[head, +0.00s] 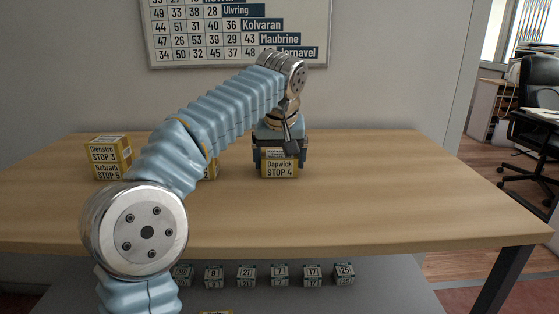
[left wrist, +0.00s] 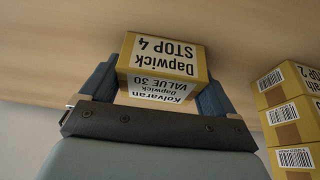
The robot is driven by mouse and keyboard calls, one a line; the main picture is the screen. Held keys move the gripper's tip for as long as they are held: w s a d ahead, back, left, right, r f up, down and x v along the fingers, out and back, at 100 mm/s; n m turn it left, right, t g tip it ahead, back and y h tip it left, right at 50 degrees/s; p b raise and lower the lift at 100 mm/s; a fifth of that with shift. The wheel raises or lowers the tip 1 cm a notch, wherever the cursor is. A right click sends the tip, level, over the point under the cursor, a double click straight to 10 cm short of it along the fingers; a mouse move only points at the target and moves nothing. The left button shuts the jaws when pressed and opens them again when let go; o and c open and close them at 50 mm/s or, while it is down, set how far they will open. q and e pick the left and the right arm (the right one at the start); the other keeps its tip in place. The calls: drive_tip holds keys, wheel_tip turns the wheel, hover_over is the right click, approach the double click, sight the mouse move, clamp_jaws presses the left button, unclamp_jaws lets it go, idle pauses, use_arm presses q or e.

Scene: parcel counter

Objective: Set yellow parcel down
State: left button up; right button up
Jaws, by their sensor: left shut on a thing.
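The yellow parcel (head: 279,165) is marked "Dapwick STOP 4" and is at the back middle of the counter (head: 350,205) in the head view. My left gripper (head: 280,157) reaches down from above with a finger on each side of it, shut on it. In the left wrist view the parcel (left wrist: 162,62) is between the two fingers of the gripper (left wrist: 155,85), and its "Kolvaran" face also shows. Its lower edge is at or close to the counter top; I cannot tell whether it touches. My right gripper is not in view.
Stacked yellow parcels (head: 108,157) stand at the counter's left. Stacked parcels (left wrist: 290,108) show at right in the left wrist view. Small numbered boxes (head: 246,276) sit below the counter. The counter's right is clear.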

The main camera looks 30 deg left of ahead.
use_arm(q)
drive_tip(key=shift+f, duration=0.1)
drive_tip(key=o, duration=1)
drive_tip(key=shift+c, duration=0.2)
drive_tip(key=shift+r, duration=0.4)
drive_tip(key=p+v, duration=0.2)
drive_tip(key=v, duration=0.9)
drive_tip(key=shift+s+r, duration=0.2)
drive_tip(key=shift+r, duration=0.05)
drive_tip(key=shift+d, duration=0.1)
